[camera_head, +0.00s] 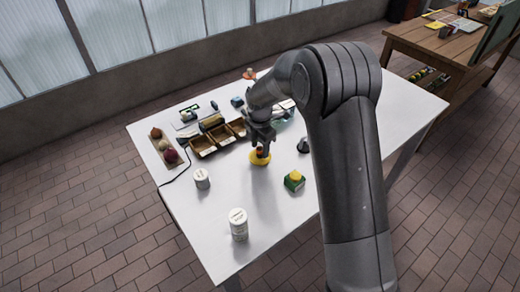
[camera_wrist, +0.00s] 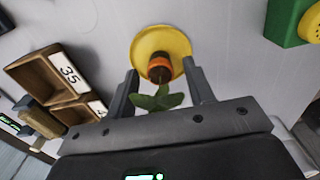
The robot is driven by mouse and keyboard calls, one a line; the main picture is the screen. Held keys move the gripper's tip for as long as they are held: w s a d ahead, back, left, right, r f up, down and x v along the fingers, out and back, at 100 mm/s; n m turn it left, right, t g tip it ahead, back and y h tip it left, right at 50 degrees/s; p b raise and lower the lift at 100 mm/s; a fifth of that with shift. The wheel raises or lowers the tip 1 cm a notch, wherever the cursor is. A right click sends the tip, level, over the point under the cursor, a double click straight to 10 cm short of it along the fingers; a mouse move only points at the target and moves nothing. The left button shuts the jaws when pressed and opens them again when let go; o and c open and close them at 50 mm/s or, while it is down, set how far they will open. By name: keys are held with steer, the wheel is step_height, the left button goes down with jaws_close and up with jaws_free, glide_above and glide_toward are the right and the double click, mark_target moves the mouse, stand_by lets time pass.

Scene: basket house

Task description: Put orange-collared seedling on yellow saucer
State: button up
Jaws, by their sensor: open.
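The orange-collared seedling (camera_wrist: 160,66) shows in the wrist view as a small pot with an orange band, dark soil and green leaves. It appears to stand on the yellow saucer (camera_wrist: 143,38), with the saucer's rim visible around it. In the head view the yellow saucer (camera_head: 260,161) lies on the white table below my gripper, with the seedling's orange collar (camera_head: 259,150) above it. My gripper (camera_wrist: 165,82) is open, with one finger on each side of the seedling and a visible gap beside the leaves. Whether the pot's base fully touches the saucer is hidden.
Wooden compartments (camera_head: 202,145) with number labels stand left of the saucer. A green box with a yellow top (camera_head: 294,181) is at right. White canisters (camera_head: 238,224) stand toward the front. A tray of round produce (camera_head: 168,150) is at far left. The front table area is mostly clear.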

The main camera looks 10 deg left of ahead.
mark_target(260, 149)
steer(key=s+d+r+m+t, duration=0.1)
steer(key=s+d+r+m, duration=0.15)
steer(key=r, duration=0.65)
steer(key=s+d+r+m, duration=0.1)
steer(key=d+r+m, duration=0.25)
steer(key=r, duration=0.55)
steer(key=s+d+r+m+t, duration=0.2)
steer(key=s+d+r+m, duration=0.45)
steer(key=s+d, duration=0.25)
steer(key=s+d+m+t, duration=0.1)
steer(key=s+d+m, duration=0.4)
steer(key=s+m, duration=0.2)
steer(key=s+d+r+m+t, duration=0.1)
steer(key=s+d+m, duration=0.3)
steer(key=s+m, duration=0.3)
steer(key=s, duration=0.4)
steer(key=shift+s+d+t, duration=0.3)
steer(key=shift+d, duration=0.1)
